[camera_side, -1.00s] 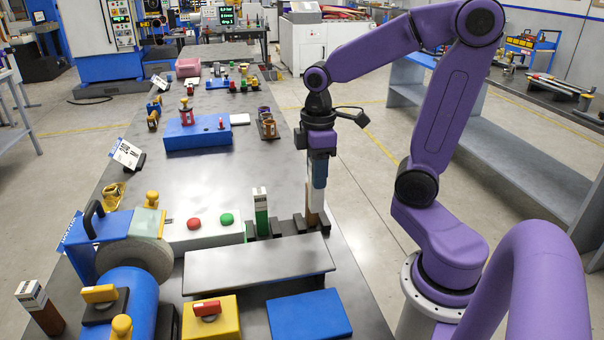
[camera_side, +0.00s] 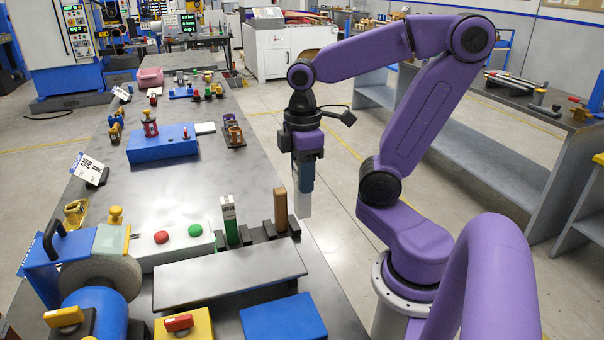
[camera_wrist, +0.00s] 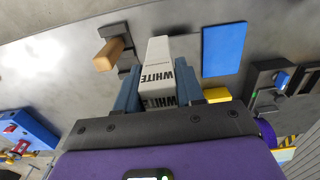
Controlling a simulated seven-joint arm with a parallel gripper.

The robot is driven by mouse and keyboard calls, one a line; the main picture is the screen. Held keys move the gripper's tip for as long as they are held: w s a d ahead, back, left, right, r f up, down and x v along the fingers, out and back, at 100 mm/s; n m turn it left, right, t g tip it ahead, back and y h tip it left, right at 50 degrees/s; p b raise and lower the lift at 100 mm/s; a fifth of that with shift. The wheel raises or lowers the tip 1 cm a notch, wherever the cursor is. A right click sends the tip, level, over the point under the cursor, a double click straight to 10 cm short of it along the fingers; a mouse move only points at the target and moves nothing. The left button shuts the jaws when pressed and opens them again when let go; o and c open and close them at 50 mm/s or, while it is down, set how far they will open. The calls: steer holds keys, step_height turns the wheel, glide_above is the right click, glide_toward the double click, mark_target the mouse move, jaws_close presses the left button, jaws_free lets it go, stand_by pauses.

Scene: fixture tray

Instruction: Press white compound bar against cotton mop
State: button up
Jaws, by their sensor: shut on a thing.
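My gripper (camera_side: 303,182) is shut on the white compound bar (camera_side: 304,205), which hangs upright below the fingers at the right edge of the bench. In the wrist view the bar (camera_wrist: 158,70) shows its WHITE label between the two blue-grey fingers (camera_wrist: 157,92). The cotton mop (camera_side: 101,277) is the pale round wheel on the blue polishing machine (camera_side: 97,312) at the lower left, well apart from the bar. Part of the mop is hidden behind the blue housing.
A green bar (camera_side: 229,220) and a brown bar (camera_side: 280,210) stand in the black rack (camera_side: 258,237).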

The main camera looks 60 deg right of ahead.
steer(key=w+a+r+t+y, duration=0.2)
steer(key=w+a, duration=0.5)
steer(key=a, duration=0.2)
steer(key=w+a+r+t+y, duration=0.2)
steer(key=w+a, duration=0.5)
steer(key=a, duration=0.2)
steer(key=s+d+f+x, duration=0.1)
steer(key=x, duration=0.9)
steer(key=shift+s+d, duration=0.2)
steer(key=shift+d, duration=0.05)
steer(key=shift+w+a, duration=1.05)
steer(key=shift+w, duration=0.05)
stand_by(2.3)
steer(key=shift+s+d, duration=0.1)
stand_by(0.4)
steer(key=shift+s+d+f, duration=0.1)
steer(key=shift+s+d, duration=1.1)
steer(key=shift+s, duration=0.05)
steer(key=shift+d, duration=0.1)
